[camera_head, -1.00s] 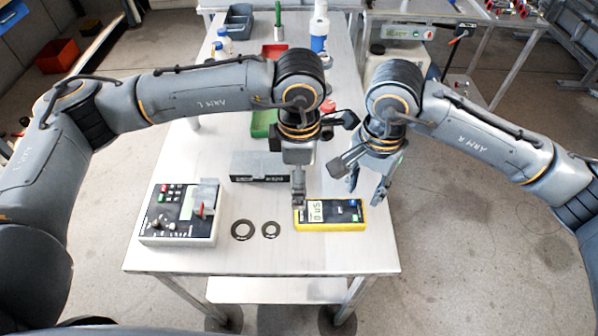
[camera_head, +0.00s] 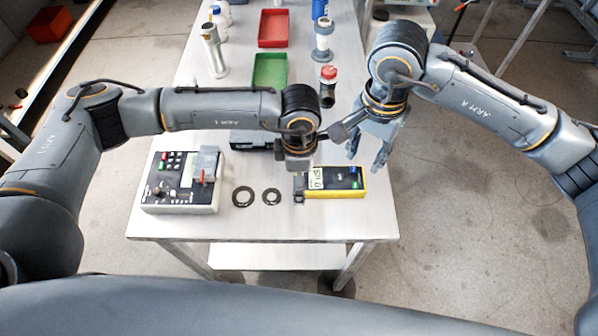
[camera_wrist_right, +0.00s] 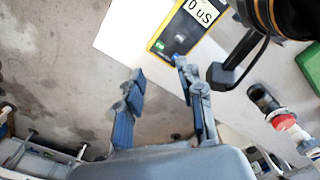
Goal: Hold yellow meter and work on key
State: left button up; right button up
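The yellow meter (camera_head: 348,183) lies flat on the metal table, its display facing up; the right wrist view shows it at the top (camera_wrist_right: 187,32). My left gripper (camera_head: 299,191) points down at the meter's left end and covers part of it. Whether its fingers grip the meter is hidden. My right gripper (camera_head: 366,161) is open and empty above and behind the meter's right end; its spread fingers also show in the right wrist view (camera_wrist_right: 160,72). A small red part, perhaps the key (camera_head: 202,177), shows at the grey block on the control box (camera_head: 180,208).
Two dark rings (camera_head: 243,197) lie between the box and the meter. A dark case (camera_head: 248,139) is partly hidden behind my left arm. Green (camera_head: 270,68) and red (camera_head: 273,28) trays and bottles stand farther back. The front table strip is clear.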

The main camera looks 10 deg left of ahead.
pick_arm(q)
jog(key=c, duration=1.3)
jog(key=shift+c, duration=0.7)
pick_arm(e)
grip_shut()
